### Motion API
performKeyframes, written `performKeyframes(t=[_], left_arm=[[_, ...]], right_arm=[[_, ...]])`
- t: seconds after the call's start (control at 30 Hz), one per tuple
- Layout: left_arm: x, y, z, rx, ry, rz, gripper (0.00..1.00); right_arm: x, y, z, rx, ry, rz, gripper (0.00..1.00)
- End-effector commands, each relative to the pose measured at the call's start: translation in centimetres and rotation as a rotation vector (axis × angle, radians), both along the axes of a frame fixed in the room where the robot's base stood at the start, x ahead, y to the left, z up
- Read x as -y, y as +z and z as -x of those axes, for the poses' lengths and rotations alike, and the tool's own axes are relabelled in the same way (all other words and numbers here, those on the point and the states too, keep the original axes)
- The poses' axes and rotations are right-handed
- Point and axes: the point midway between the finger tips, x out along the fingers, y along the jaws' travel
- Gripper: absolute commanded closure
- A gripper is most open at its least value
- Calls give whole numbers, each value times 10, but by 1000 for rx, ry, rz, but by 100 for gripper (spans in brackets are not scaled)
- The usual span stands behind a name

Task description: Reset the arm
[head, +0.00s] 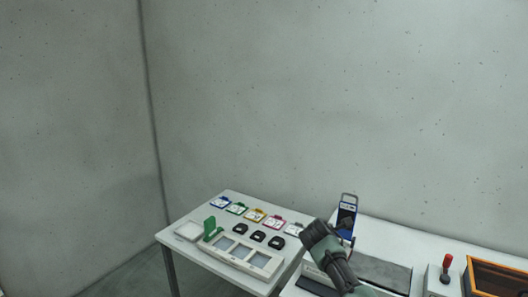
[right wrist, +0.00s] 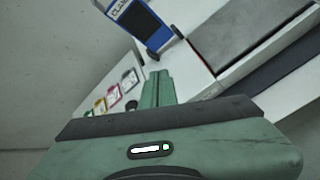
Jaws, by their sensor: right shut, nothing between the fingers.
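My right gripper shows in the right wrist view (right wrist: 158,78), its green fingers together with nothing between them. In the head view my right arm, green and dark grey, stands in front of the gap between the two tables. I cannot make out its fingertips there. It appears raised above the tables and touches nothing that I can see. My left gripper and left arm are not in view.
The left white table (head: 186,234) carries coloured cards (head: 255,215), black pieces (head: 258,236), a green part (head: 210,226) and a pale tray (head: 232,256). The right table has a blue clamp device (head: 347,216), dark mat (head: 383,272), red-topped lever (head: 447,262) and wooden-edged box (head: 498,265).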

Motion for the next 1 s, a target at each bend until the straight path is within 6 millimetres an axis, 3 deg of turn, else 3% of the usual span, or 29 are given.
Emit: performKeyframes(t=[0.03,0.2,0.27,0.4,0.6,0.7,1.0], left_arm=[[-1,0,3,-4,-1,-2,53],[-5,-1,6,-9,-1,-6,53],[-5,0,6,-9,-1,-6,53],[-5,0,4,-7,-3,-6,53],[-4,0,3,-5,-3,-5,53],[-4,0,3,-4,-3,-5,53],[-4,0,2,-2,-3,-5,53]], right_arm=[[-3,-28,19,-4,-44,-80,100],[-13,-107,101,2,-274,-414,100],[-14,-130,137,1,-370,-529,100],[-14,-167,226,-4,-609,-771,100],[-11,-182,356,-8,-961,-1042,100],[-10,-177,402,-8,-1092,-1123,100],[-8,-152,491,-3,-1346,-1253,100]])
